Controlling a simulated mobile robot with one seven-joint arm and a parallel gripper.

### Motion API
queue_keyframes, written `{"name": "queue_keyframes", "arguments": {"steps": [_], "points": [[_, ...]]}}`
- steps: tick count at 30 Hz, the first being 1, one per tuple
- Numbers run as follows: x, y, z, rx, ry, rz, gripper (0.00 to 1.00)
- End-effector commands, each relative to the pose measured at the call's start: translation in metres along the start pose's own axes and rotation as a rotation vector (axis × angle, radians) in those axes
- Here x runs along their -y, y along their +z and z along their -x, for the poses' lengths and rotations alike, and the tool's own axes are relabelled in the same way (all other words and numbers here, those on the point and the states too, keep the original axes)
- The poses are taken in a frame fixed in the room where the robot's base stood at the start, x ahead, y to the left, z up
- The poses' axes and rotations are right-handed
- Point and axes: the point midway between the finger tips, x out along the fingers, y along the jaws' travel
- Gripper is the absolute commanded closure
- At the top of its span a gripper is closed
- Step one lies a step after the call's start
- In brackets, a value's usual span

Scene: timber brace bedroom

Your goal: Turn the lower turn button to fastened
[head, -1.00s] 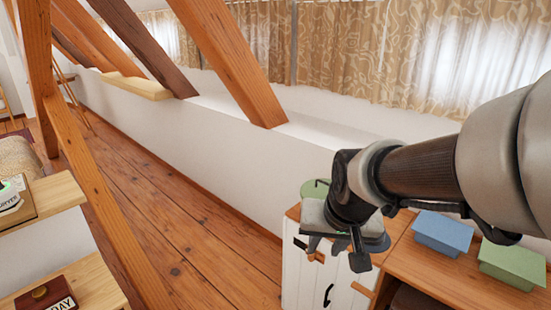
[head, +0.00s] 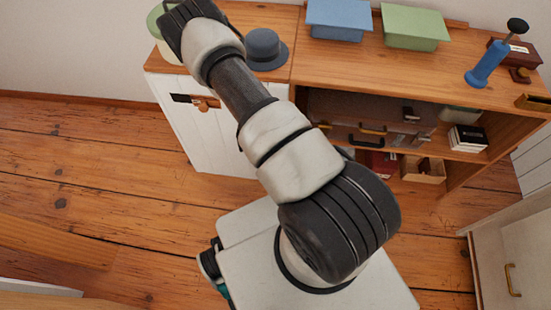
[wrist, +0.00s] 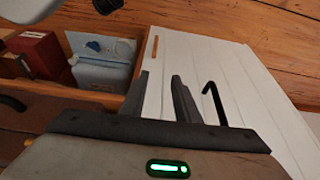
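A white plank cabinet door (wrist: 205,60) fills the middle of the wrist view; its black handle (wrist: 214,100) is right of my fingers. A narrow orange-brown wooden strip (wrist: 152,48), seemingly the lower turn button, lies lengthwise along the door's left edge, beyond my fingertips. My gripper (wrist: 160,80) is open, its two dark fingers apart with nothing seen between them, and not touching the strip. In the head view the white door (head: 205,125) shows a small wooden piece (head: 205,103) near its top beside a dark slot. My fingers are not visible there.
An open shelf bay (head: 370,125) with boxes adjoins the door. A grey hat (head: 265,48), blue box (head: 338,20), green box (head: 415,27) and blue-handled stamp (head: 488,65) stand on the cabinet top. The wooden floor (head: 100,150) before the door is clear.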

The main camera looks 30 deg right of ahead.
Motion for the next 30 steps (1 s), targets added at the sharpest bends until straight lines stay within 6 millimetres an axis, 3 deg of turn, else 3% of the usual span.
{"name": "queue_keyframes", "arguments": {"steps": [1, 6, 11, 24, 30], "points": [[-0.008, 0.012, -0.015, 0.001, 0.006, 0.002, 0.71], [-0.017, 0.024, -0.03, -0.003, 0.009, -0.001, 0.71], [-0.018, 0.024, -0.049, -0.004, 0.008, -0.002, 0.71], [-0.019, 0.025, -0.145, -0.004, 0.009, 0.0, 0.71], [-0.019, 0.024, -0.18, -0.003, 0.009, -0.001, 0.71]]}}
